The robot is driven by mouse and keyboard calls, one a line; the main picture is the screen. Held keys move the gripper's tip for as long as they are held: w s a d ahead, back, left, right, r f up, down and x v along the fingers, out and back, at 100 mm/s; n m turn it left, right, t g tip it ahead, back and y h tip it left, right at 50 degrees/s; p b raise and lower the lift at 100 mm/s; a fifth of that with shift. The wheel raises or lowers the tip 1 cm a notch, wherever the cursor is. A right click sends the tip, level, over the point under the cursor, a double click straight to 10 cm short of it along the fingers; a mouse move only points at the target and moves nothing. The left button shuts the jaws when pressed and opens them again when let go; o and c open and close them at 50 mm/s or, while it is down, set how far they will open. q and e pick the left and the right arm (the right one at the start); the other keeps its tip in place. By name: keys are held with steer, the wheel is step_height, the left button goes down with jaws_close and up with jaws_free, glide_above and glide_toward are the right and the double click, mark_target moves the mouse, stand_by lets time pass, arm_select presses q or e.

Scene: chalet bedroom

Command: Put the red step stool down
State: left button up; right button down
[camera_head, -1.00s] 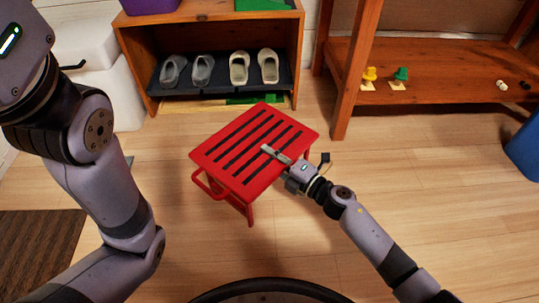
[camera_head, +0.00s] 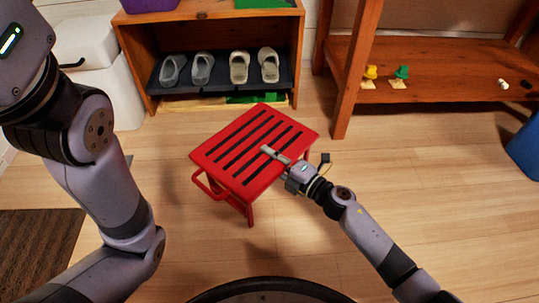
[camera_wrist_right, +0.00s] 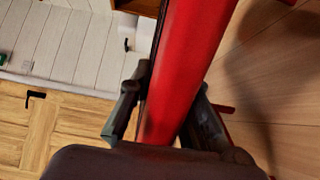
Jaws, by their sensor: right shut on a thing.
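The red step stool (camera_head: 222,148) has a slatted top with dark slots and a red loop handle at its left side. It stands upright in the middle of the head view, in front of the shoe shelf. Whether its feet touch the floor I cannot tell. My right gripper (camera_head: 276,156) is shut on the right front edge of its top. In the right wrist view the red edge (camera_wrist_right: 190,70) runs between my two fingers. My left arm comes in from the left, but its gripper is outside the view.
A wooden shelf (camera_head: 300,60) with several grey and beige shoes stands behind the stool. A wooden bench (camera_head: 440,75) with small yellow and green items is at the back right. A dark mat (camera_head: 35,250) lies at the left and a blue bin (camera_head: 525,148) at the right. Floor is clear around the stool.

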steer(key=shift+f+b, duration=0.5)
steer(key=shift+f, duration=0.1)
stand_by(0.3)
steer(key=c, duration=1.7)
jaws_free()
steer(key=shift+f, duration=0.1)
steer(key=shift+o, duration=1.4)
